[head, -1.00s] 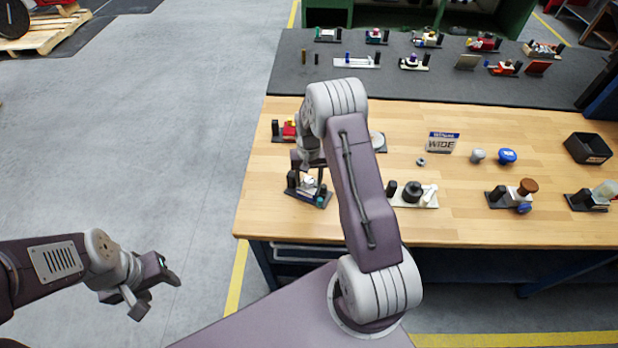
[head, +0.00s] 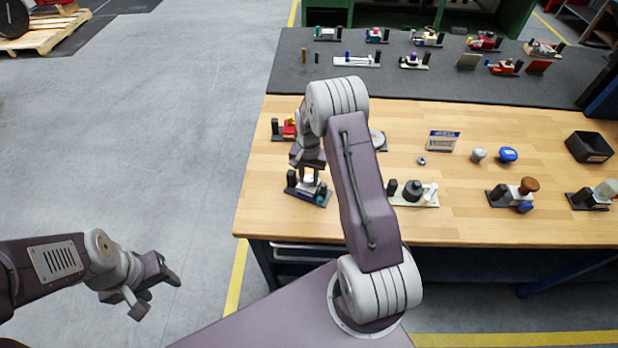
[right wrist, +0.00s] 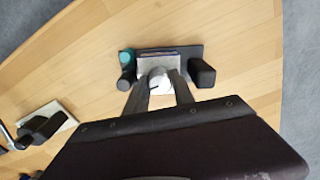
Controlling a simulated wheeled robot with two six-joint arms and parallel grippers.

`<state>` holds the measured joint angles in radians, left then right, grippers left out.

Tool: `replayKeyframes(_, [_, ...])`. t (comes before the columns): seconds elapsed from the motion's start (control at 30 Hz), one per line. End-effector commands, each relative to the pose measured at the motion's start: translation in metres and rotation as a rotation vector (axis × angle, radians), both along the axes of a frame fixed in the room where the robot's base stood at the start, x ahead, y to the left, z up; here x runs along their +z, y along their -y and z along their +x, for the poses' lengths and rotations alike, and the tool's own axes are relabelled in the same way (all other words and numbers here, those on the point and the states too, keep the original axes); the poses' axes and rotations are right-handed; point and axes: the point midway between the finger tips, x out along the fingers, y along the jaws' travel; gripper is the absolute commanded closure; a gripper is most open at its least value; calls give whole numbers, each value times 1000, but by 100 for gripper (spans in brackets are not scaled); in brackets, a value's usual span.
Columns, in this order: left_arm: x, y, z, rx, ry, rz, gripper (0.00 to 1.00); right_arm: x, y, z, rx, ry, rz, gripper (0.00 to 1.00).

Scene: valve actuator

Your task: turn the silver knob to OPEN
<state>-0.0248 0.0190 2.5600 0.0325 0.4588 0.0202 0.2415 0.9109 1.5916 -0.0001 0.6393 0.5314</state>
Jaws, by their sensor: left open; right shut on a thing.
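The silver knob (right wrist: 158,78) shows in the right wrist view as a pale round top with a dark mark. It sits on a small valve unit with a dark base plate (right wrist: 188,53), a black block (right wrist: 201,73) and a teal-topped post (right wrist: 126,58). My right gripper (right wrist: 165,80) is shut on the knob, one finger on each side. In the head view the right gripper (head: 310,176) points down at the unit (head: 309,197), and its fingers partly hide the knob. I cannot read any OPEN label. My left gripper (head: 157,296) is open and empty, away from the bench.
The wooden bench (head: 470,230) holds other fixtures, the nearest being a white-plated one (head: 430,200) to the right. A red-topped fixture (head: 289,129) stands behind my right gripper. A black bin (head: 588,148) is at the far right.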

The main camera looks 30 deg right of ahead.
Motion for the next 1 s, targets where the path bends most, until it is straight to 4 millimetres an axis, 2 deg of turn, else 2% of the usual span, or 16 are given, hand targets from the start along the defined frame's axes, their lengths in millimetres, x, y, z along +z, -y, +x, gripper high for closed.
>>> replayKeyframes(0.5, [-4,0,0,0,0,0,49,0,0,0,-328,1,0,100])
replayKeyframes(1.0, [-4,0,0,0,0,0,49,0,0,0,-396,1,1,100])
